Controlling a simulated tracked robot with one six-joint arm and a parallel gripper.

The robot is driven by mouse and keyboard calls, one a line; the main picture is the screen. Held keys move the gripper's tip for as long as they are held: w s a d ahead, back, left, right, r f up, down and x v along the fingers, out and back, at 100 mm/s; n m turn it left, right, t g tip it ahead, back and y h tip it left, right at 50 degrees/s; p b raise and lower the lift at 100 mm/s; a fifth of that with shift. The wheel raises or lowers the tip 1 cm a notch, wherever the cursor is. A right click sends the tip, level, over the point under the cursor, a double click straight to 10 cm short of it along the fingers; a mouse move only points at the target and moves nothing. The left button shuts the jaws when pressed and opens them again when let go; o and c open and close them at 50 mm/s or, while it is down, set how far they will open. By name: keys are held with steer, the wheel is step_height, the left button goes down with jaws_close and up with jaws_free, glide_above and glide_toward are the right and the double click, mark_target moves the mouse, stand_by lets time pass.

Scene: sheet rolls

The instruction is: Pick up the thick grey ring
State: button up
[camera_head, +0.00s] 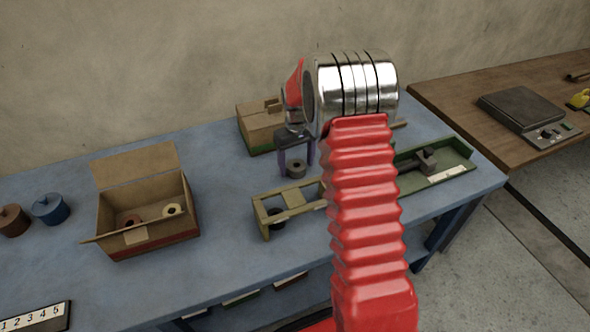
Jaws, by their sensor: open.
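The thick grey ring (296,170) lies on the blue table, behind the wooden frame and near the closed cardboard box. My gripper (296,162) points down over it with its two dark fingers apart. The fingers stand on the left and right of the ring in this view. I cannot tell whether they touch it. My red and silver arm rises in front and hides part of the table to the right of the ring.
A wooden frame (295,197) with a dark round thing inside stands in front. A green tray (450,162) lies at right, a closed box (259,117) behind. An open box (173,188) holding small rings stands left. The blue table (232,205) is clear between.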

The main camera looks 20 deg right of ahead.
mark_target(296, 165)
steer(key=shift+c, duration=0.2)
steer(key=c, duration=1.1)
steer(key=shift+r, duration=0.1)
steer(key=shift+c, duration=0.2)
step_height(296, 165, up, 10)
stand_by(0.4)
steer(key=w+a+r+m, duration=0.1)
steer(key=a+r+m, duration=0.3)
steer(key=a+r, duration=0.9)
steer(key=shift+w+a+m, duration=0.15)
steer(key=shift+w+m, duration=0.15)
steer(key=shift+w, duration=0.05)
steer(key=shift+s+r, duration=0.1)
steer(key=shift+s, duration=0.05)
